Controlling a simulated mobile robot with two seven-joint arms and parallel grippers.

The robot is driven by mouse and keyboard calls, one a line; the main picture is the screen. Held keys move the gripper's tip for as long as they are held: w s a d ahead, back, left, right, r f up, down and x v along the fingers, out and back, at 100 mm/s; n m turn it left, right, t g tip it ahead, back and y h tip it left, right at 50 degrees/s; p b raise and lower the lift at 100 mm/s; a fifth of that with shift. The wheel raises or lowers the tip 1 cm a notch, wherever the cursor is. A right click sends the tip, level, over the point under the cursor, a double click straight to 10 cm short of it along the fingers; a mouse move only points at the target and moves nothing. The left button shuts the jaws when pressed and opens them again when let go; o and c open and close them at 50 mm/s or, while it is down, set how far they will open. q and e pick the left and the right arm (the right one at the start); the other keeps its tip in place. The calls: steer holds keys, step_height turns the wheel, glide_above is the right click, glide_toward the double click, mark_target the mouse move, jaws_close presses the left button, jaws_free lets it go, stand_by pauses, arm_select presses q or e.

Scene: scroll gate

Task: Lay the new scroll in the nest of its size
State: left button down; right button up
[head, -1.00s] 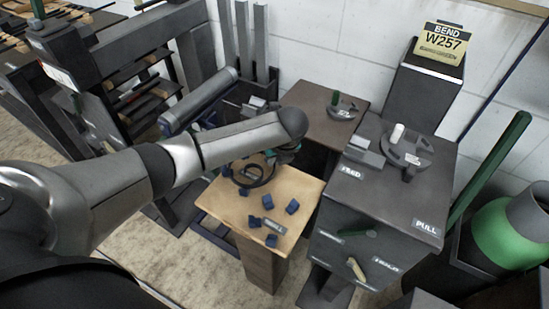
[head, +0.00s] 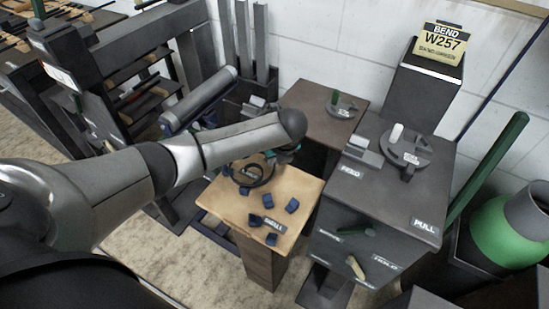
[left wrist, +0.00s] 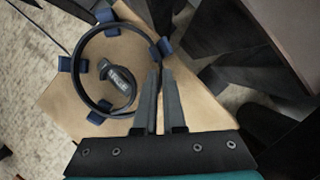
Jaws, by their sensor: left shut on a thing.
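The scroll is a dark ring-like curl in the left wrist view (left wrist: 86,38); it also shows in the head view (head: 266,183). It lies over the back part of a light wooden bench top (head: 230,210), with blue blocks (left wrist: 65,63) around its rim. Inside its loop is a smaller dark curled part with a pale label (left wrist: 120,78). My left gripper (left wrist: 158,80) is shut on the scroll's right rim; in the head view my forearm partly hides it. Whether the scroll rests on the wood I cannot tell. My right gripper is out of view.
Another group of blue blocks (head: 292,206) surrounds a label on the front of the bench, with no scroll in it. A dark machine (head: 385,215) with a "BEND W257" sign (head: 442,42) stands right. A brown table (head: 310,105) stands behind. A rack (head: 120,85) stands left.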

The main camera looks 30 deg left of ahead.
arm_select(q)
steer(key=c, duration=1)
jaws_free()
steer(key=shift+f, duration=0.1)
steer(key=shift+o, duration=0.4)
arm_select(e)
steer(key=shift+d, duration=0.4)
arm_select(q)
steer(key=p+v, duration=0.5)
steer(key=v, duration=1)
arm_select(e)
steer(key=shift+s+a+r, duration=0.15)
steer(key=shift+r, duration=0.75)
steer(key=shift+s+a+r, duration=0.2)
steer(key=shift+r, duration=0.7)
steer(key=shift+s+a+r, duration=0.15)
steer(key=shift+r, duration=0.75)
arm_select(q)
steer(key=shift+s+d, duration=0.1)
